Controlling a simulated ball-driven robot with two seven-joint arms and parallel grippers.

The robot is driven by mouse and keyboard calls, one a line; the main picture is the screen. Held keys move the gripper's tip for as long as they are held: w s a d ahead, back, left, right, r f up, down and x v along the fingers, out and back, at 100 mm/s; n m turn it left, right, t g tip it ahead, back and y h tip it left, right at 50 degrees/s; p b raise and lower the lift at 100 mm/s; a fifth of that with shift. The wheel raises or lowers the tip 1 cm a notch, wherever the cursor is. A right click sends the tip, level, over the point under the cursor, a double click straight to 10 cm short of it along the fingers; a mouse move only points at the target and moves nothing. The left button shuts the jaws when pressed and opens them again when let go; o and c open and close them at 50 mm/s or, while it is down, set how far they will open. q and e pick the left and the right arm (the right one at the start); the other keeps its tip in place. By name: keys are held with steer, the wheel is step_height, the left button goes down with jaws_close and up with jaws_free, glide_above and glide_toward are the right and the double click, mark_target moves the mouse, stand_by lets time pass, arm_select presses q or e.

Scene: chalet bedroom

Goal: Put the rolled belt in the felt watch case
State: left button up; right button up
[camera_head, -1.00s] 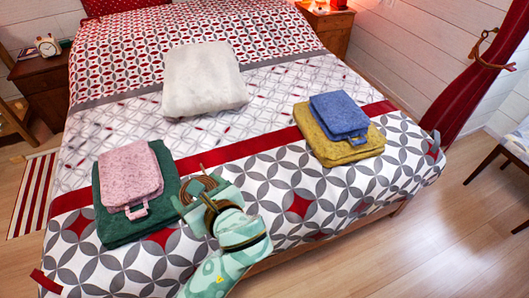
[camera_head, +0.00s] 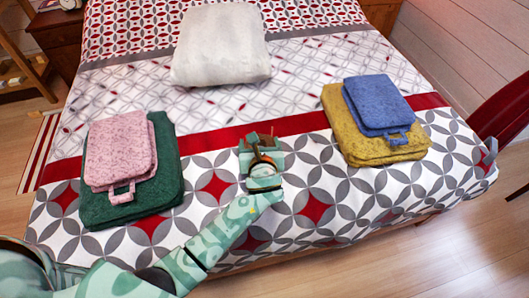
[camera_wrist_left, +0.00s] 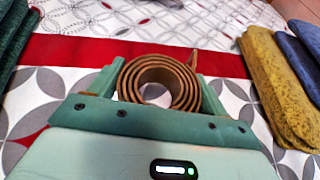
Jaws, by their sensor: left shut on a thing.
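The rolled belt (camera_wrist_left: 158,84) is a brown coil held between the two fingers of my left gripper (camera_wrist_left: 158,88). In the head view, my left gripper (camera_head: 261,152) and the belt (camera_head: 262,141) are over the bed, between the two stacks; much of the coil is hidden there. A pink case-like piece with a handle (camera_head: 120,150) lies on a dark green folded cloth (camera_head: 165,185) at left. A similar blue piece (camera_head: 378,102) lies on a mustard folded cloth (camera_head: 345,125) at right. Which one is the felt watch case, I cannot tell. My right gripper is not in view.
A white pillow (camera_head: 221,45) lies farther back on the patterned bed (camera_head: 300,85). A red band (camera_head: 215,138) crosses the cover. The cover between the two stacks is clear.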

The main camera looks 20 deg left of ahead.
mark_target(261, 145)
arm_select(q)
steer(key=f, duration=0.1)
steer(key=w+f+b, duration=0.1)
steer(key=w+f, duration=0.1)
steer(key=shift+a, duration=0.25)
steer(key=shift+w+b, duration=0.2)
steer(key=shift+b, duration=0.1)
steer(key=f+b, duration=0.3)
steer(key=f, duration=0.1)
steer(key=shift+w+a, duration=0.15)
steer(key=shift+w, duration=0.1)
steer(key=shift+r, duration=0.2)
steer(key=shift+f, duration=0.1)
steer(key=o, duration=1.1)
steer(key=shift+c, duration=0.2)
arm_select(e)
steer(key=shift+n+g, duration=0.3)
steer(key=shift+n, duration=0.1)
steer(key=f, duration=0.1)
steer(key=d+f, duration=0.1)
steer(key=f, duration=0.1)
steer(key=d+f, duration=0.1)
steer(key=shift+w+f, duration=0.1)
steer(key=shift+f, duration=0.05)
